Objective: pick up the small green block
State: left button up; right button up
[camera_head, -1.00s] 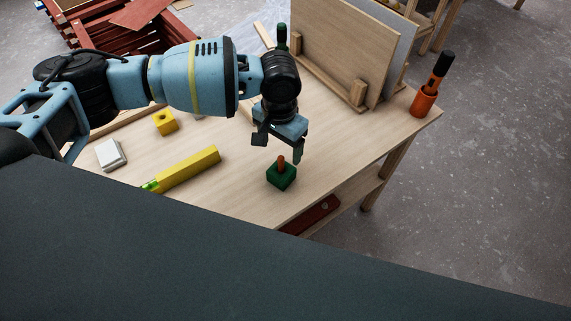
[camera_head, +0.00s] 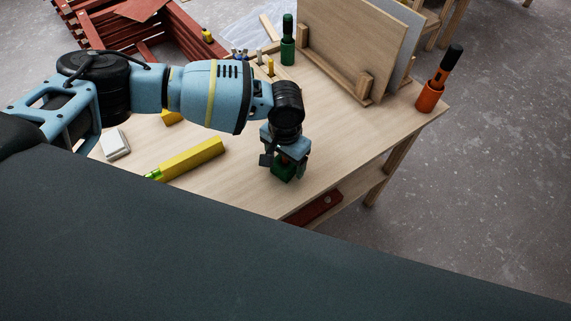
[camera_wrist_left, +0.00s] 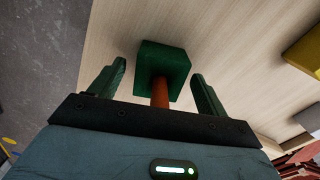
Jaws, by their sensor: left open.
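The small green block (camera_head: 283,174) stands on the table near its front edge, with an orange-red peg on its top. My left gripper (camera_head: 284,174) is over it, pointing down, and hides much of it in the head view. In the left wrist view the green block (camera_wrist_left: 163,66) and its orange-red peg (camera_wrist_left: 160,93) lie between the two open fingers of the left gripper (camera_wrist_left: 158,82). A gap shows on each side, so the fingers do not grip it. My right gripper is not in view.
A yellow bar (camera_head: 190,160) and a white block (camera_head: 115,144) lie left of the gripper. A wooden board in a stand (camera_head: 352,45) and a green bottle-like thing (camera_head: 288,40) stand at the back. An orange holder (camera_head: 430,98) is at the right corner.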

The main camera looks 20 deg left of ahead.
pick_arm(q)
jog(key=shift+c, duration=0.5)
jog(key=c, duration=1)
jog(key=shift+o, duration=0.2)
jog(key=shift+r, duration=0.15)
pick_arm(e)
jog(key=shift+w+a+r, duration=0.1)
pick_arm(q)
jog(key=shift+r, duration=1.55)
jog(key=shift+s+d+r, duration=0.15)
jog(key=shift+s, duration=0.15)
jog(key=s+d+p, duration=0.1)
jog(key=s+d, duration=0.2)
jog(key=s, duration=0.4)
jog(key=s+d+r+p, duration=0.1)
jog(key=s+d, duration=0.2)
jog(key=s, duration=0.4)
jog(key=shift+r, duration=0.2)
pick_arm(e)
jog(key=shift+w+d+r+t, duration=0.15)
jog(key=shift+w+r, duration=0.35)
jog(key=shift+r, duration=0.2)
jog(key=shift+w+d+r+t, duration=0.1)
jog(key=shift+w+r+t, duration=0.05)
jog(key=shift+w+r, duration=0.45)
